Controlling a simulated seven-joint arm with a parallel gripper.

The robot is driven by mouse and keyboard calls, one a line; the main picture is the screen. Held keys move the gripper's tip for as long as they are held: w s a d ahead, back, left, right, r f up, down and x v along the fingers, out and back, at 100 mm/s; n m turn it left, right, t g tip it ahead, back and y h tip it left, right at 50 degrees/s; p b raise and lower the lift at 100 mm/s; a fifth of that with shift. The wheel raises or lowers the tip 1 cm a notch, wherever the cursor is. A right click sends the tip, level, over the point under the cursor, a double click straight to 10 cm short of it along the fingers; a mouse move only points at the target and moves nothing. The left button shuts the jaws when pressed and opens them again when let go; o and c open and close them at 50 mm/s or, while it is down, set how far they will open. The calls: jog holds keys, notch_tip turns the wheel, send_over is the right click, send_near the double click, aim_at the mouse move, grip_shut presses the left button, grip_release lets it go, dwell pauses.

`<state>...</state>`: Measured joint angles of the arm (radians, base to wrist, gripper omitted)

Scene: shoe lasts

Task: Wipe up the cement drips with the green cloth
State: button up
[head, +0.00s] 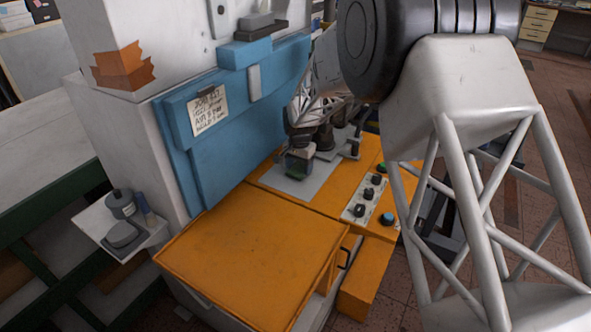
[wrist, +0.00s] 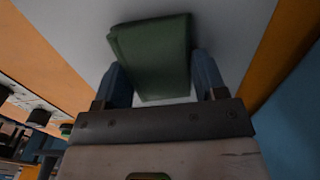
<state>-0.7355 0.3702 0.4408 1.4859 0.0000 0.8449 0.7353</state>
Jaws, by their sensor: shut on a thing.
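My gripper (head: 299,163) is low over the light grey plate (head: 283,184) on the orange machine bed in the head view. In the wrist view its two blue-grey fingers (wrist: 161,72) are shut on the green cloth (wrist: 152,50), a folded, block-like pad between them. The cloth juts out past the fingertips toward the grey surface; I cannot tell whether it touches. I cannot make out any cement drips in either view; the gripper and cloth cover part of the plate.
A blue machine front with a paper note (head: 208,108) rises left of the gripper. A panel with knobs (head: 364,198) lies to the right. An orange cover (head: 255,255) is clear in front. A small side shelf (head: 91,222) holds a bottle (head: 121,204).

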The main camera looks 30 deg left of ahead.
aim_at(292, 173)
jog(key=shift+w+f, duration=0.15)
jog(key=shift+w, duration=1.6)
jog(key=shift+s, duration=1.2)
jog(key=shift+s+a, duration=0.1)
jog(key=shift+s, duration=2.65)
jog(key=shift+w, duration=4.05)
jog(key=shift+s, duration=3.9)
jog(key=shift+r, duration=4.2)
